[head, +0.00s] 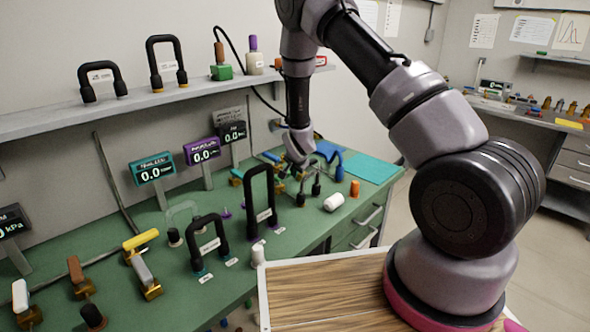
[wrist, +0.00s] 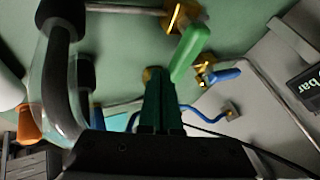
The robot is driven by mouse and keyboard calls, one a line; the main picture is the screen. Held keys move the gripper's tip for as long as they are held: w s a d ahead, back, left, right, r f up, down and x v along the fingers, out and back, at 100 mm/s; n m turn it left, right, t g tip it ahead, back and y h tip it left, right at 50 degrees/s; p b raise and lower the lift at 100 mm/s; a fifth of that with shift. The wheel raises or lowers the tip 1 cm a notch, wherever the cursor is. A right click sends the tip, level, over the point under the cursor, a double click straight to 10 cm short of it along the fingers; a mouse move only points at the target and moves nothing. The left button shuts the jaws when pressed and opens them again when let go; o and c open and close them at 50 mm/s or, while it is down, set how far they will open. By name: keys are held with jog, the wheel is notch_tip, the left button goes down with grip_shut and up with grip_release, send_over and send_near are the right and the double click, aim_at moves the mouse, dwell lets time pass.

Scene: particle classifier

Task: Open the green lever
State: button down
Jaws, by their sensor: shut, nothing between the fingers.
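The green lever (wrist: 190,52) shows in the wrist view as a bright green handle with brass fittings near it. My gripper (wrist: 160,76) points at the green bench, with its two dark fingers together and nothing between them. The fingertips are just beside the handle's lower end in the picture; I cannot tell whether they touch it. In the head view my gripper (head: 298,166) is low over the back of the bench, among the valves. It and my arm block part of that area, and I cannot pick out the green lever there with certainty.
A blue-handled valve (wrist: 222,75) is close right of the green lever. A clear arched handle with black ends (wrist: 62,85) is at left.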

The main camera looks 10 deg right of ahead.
jog(key=shift+w+f, duration=0.2)
jog(key=shift+f, duration=0.05)
